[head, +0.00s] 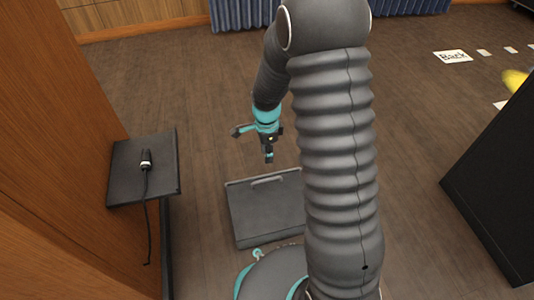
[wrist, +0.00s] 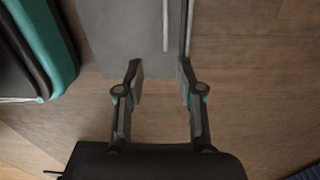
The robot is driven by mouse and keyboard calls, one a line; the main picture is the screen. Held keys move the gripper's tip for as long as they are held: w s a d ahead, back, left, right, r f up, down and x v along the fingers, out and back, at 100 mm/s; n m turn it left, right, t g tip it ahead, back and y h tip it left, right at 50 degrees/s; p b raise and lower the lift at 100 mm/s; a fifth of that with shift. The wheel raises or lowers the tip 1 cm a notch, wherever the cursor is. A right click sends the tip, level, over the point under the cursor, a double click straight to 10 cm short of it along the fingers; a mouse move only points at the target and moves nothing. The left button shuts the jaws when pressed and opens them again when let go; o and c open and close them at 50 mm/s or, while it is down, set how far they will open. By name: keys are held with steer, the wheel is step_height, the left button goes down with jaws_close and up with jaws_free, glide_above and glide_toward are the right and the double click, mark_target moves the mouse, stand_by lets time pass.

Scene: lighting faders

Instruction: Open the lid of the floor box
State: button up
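The floor box (head: 262,215) is a flat dark grey panel on the wooden floor, in front of my base in the head view. Its lid lies flat and looks shut. A bar handle (head: 268,182) runs along the lid's far edge; my arm hides the box's right side. In the wrist view the grey lid (wrist: 125,35) fills the top middle, with the pale handle bar (wrist: 166,25) on it. My gripper (wrist: 160,70) is open and empty, its fingertips near the lid's edge and short of the handle. In the head view my gripper (head: 268,156) hangs above the floor beyond the box.
A black shelf (head: 125,185) with a microphone (head: 146,158) and cable juts from the wooden panel at left. A large black case (head: 500,180) stands at right. A paper sign (head: 453,57) lies on the far floor. Floor around the box is mostly clear.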

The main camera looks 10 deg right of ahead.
stand_by(0.4)
steer(key=s+r+n+t+p, duration=0.2)
steer(key=s+r+n, duration=0.4)
steer(key=r, duration=0.6)
steer(key=s+d+r+n+t+p, duration=0.1)
steer(key=s+r+n+p, duration=0.3)
steer(key=s+r, duration=0.6)
steer(key=s+d+r+n+t+p, duration=0.1)
steer(key=s+r+n, duration=0.6)
steer(key=r, duration=0.8)
steer(key=shift+s+n+t+p, duration=0.3)
steer(key=shift+s+t+p, duration=0.1)
steer(key=shift+t+p, duration=0.6)
